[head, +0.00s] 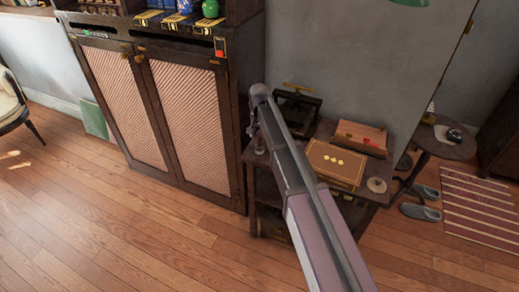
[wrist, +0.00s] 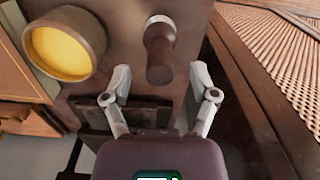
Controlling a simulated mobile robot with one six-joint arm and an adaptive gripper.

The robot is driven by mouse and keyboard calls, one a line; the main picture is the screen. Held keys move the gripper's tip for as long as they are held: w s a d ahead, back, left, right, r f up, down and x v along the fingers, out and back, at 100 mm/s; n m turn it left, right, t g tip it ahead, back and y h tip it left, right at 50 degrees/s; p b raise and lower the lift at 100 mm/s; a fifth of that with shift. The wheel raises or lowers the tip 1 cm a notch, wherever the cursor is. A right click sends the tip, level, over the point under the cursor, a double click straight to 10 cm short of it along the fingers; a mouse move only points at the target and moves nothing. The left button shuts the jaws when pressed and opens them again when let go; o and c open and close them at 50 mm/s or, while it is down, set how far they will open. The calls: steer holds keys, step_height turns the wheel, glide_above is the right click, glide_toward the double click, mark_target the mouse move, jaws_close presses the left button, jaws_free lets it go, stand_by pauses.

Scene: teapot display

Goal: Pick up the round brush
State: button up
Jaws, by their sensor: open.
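A dark, short-handled object with a pale round rim at one end, which looks like the round brush (wrist: 160,52), stands on a dark wooden surface in the wrist view. My gripper (wrist: 161,74) is open and empty, with one finger on each side of the object's line. The object shows between and just beyond the fingertips, with no clear contact. In the head view my arm reaches over the left part of a small dark side table (head: 378,199). My fingers and the brush cannot be made out clearly there.
In the wrist view a round brown-rimmed thing with a yellow face (wrist: 62,50) stands left of the brush. A tall cabinet (head: 190,115) is close on the left of the table. A wooden box (head: 335,165) and a red-marked box (head: 362,138) sit on the table. Floor is clear in front.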

mark_target(259, 144)
steer(key=shift+f+b, duration=1.25)
steer(key=shift+f, duration=0.3)
jaws_close()
